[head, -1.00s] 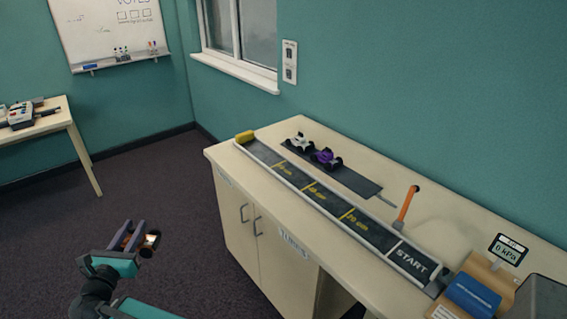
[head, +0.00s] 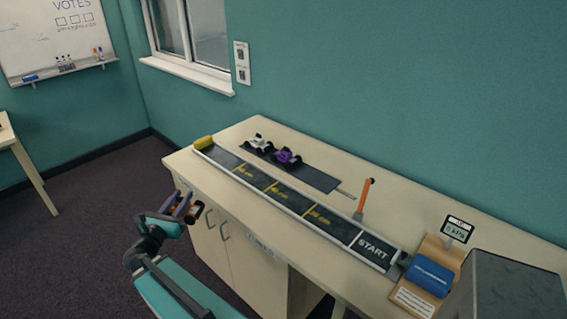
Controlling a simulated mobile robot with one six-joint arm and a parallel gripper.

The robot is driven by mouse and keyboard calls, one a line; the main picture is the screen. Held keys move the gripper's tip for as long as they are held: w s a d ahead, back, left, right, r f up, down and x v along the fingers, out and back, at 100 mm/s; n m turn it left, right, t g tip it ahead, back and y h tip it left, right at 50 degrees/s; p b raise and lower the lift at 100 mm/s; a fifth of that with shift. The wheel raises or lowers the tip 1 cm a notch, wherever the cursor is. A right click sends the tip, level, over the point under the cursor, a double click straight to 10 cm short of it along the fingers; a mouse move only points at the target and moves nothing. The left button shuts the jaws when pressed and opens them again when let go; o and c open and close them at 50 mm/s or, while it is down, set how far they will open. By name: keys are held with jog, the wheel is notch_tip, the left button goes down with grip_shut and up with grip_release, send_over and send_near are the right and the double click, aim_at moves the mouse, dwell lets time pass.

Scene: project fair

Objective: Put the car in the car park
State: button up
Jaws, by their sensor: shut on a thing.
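My gripper (head: 184,205) is at the lower left of the head view, in front of the left end of the bench and apart from it. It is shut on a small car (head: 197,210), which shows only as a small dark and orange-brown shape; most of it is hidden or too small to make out. The car park appears as a dark strip (head: 315,180) on the bench top, behind the track. A white car (head: 259,142) and a purple car (head: 287,157) stand side by side at its left end. Its right part is bare.
A long track (head: 325,217) with distance marks and START runs along the bench front, with a yellow block (head: 203,142) at its left end. An orange upright handle (head: 364,196) stands right of the strip. A blue launcher (head: 430,277) and gauge (head: 458,229) stand at the right.

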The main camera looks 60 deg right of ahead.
jog(key=s+d+m+g+p, duration=0.5)
jog(key=s+d+g, duration=0.4)
jog(key=s+d, duration=2)
jog(key=s+m, duration=0.1)
jog(key=s, duration=0.2)
jog(key=shift+s+d+r, duration=0.3)
jog(key=shift+d+r, duration=0.05)
jog(key=shift+d+f+b, duration=0.25)
jog(key=shift+d+b, duration=0.15)
jog(key=shift+b, duration=1.1)
jog(key=d+b, duration=0.1)
jog(key=b, duration=0.6)
jog(key=shift+w+d, duration=0.1)
jog(key=shift+d, duration=0.3)
jog(key=w+d, duration=0.1)
jog(key=d, duration=1.1)
jog(key=shift+d+f, duration=0.25)
jog(key=shift+f, duration=0.2)
jog(key=shift+w, duration=0.1)
